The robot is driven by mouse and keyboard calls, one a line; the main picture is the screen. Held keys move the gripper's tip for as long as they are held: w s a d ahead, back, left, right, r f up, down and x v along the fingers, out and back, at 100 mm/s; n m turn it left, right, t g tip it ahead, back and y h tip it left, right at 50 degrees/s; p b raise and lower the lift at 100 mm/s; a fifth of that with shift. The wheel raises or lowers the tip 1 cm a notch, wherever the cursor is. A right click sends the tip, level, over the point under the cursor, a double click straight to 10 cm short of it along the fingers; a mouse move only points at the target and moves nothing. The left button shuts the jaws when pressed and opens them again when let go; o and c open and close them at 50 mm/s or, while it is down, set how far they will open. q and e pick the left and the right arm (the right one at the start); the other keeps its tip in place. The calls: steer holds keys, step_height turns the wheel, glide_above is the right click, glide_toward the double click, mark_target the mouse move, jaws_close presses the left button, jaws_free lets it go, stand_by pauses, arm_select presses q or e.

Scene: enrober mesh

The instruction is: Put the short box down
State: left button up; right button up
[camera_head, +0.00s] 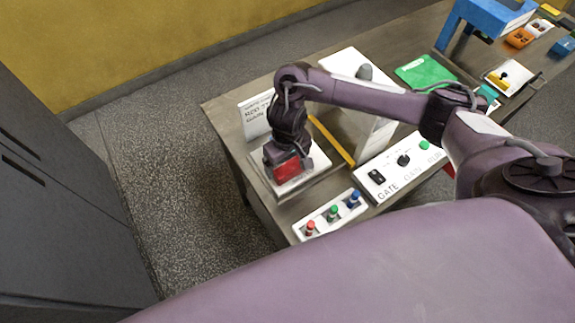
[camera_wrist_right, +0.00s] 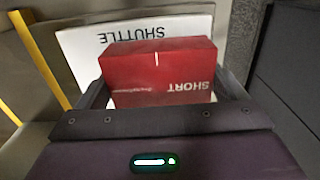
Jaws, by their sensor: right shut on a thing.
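The short box is a red box (camera_head: 287,170) with white lettering "SHORT"; it also shows in the right wrist view (camera_wrist_right: 158,72). My right gripper (camera_head: 289,163) is shut on it, with a finger on each side. The box is over a white plate marked "SHUTTLE" (camera_wrist_right: 82,52), near the table's left end. The plate's edge shows around the box in the head view (camera_head: 312,176). I cannot tell whether the box touches the plate. My left gripper is not in view.
A white sign (camera_head: 254,117) stands behind the gripper. A yellow bar (camera_head: 332,141) lies to the right. A panel with coloured buttons (camera_head: 331,214) and a "GATE" switch panel (camera_head: 401,167) are at the front edge. A green sheet (camera_head: 425,72) and blue stand (camera_head: 490,17) are farther back.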

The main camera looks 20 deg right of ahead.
steer(key=shift+f, duration=0.75)
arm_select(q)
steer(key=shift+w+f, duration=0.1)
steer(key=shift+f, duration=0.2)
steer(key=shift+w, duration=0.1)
arm_select(e)
steer(key=shift+r, duration=0.1)
steer(key=shift+f, duration=0.2)
steer(key=o, duration=0.8)
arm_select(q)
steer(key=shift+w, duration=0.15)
arm_select(e)
steer(key=shift+r, duration=0.1)
